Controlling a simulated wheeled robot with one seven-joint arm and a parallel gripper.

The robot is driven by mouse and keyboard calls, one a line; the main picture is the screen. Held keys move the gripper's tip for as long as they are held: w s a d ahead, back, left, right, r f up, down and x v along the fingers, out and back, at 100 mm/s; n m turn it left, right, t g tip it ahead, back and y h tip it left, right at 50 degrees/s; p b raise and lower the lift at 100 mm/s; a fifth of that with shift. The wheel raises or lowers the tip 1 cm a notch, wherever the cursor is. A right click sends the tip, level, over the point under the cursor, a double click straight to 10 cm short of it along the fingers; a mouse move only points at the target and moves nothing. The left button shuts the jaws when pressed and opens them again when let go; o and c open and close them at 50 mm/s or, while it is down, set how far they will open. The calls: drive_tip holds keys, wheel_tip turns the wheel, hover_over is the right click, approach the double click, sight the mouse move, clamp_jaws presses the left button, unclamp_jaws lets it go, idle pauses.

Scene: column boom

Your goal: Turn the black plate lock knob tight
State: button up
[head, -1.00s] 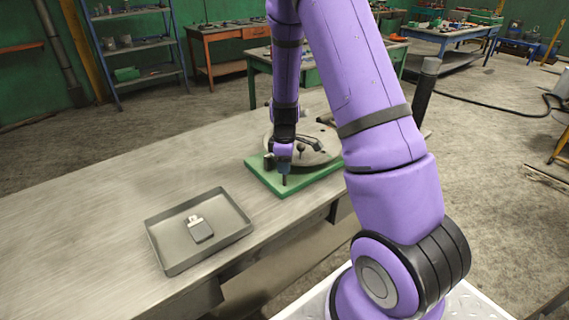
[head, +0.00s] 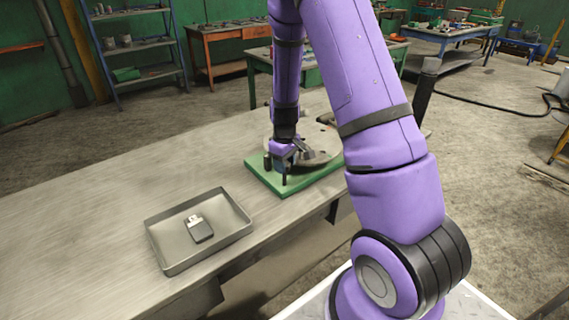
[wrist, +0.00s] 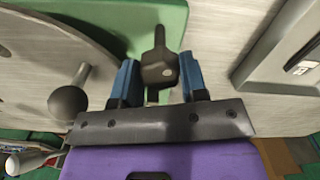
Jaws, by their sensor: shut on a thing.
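The black plate lock knob (wrist: 160,66) shows in the wrist view near the edge of the green base plate (wrist: 115,25), with a narrow stem pointing up the picture. My gripper (wrist: 158,76) has its two blue fingers on either side of the knob and is shut on it. In the head view my gripper (head: 281,161) is low over the front left part of the green base plate (head: 262,180). The knob cannot be told apart clearly there, as the gripper covers that spot.
A round grey plate (head: 322,157) lies on the green base beside my gripper. A dark ball knob (wrist: 70,103) and a pale-tipped lever (wrist: 30,160) are close by. A shallow tray (head: 163,255) with a small part (head: 200,228) stands left on the workbench (head: 85,210).

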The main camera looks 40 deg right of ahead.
drive_tip(key=m, duration=0.6)
drive_tip(key=shift+m, duration=0.3)
drive_tip(key=m, duration=0.5)
drive_tip(key=shift+m, duration=0.4)
drive_tip(key=o, duration=0.9)
wheel_tip(320, 180, up, 11)
drive_tip(key=shift+f, duration=0.1)
idle(0.5)
